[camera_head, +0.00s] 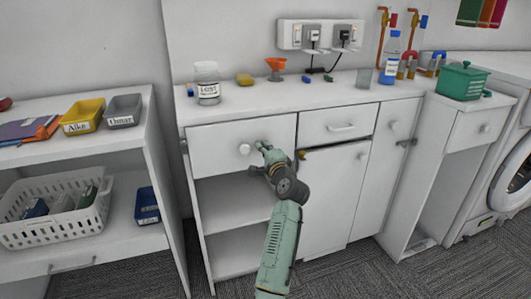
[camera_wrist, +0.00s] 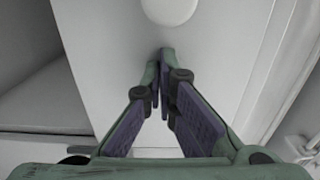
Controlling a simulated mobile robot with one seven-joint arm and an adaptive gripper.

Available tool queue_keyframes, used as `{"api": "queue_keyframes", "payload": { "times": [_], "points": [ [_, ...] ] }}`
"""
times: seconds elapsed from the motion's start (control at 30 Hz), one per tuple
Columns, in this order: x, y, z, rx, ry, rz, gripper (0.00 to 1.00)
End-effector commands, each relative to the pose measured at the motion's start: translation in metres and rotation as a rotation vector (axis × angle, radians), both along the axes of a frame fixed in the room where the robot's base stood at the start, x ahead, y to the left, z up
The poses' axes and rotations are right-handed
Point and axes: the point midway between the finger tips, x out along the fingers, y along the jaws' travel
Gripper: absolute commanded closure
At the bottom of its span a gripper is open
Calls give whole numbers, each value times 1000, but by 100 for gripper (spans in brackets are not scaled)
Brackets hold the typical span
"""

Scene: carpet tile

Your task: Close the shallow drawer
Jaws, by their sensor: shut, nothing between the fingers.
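A white drawer front with a round knob (camera_head: 244,149) spans the upper left of the white cabinet, above an open shelf. I cannot tell how far either stands out. My gripper (camera_head: 263,149) is shut and empty, just right of the round knob, at the left drawer front. In the wrist view, my gripper's fingertips (camera_wrist: 160,62) meet close to the white drawer front (camera_wrist: 110,35), with the knob (camera_wrist: 169,8) beyond them. Contact cannot be told.
The countertop holds a jar (camera_head: 207,84), a yellow sponge (camera_head: 244,79), an orange funnel (camera_head: 276,67) and a bottle (camera_head: 390,58). A shelf with a white basket (camera_head: 55,230) stands left. A washing machine (camera_head: 510,180) is at right. Carpet lies in front.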

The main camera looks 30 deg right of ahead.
Motion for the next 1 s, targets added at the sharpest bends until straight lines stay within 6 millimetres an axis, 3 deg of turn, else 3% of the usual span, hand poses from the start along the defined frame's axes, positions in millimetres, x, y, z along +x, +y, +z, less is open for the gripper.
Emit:
{"api": "queue_keyframes", "payload": {
  "times": [1.0],
  "points": [
    [9, 2, 4, -2, -4, 2, 100]
  ]
}}
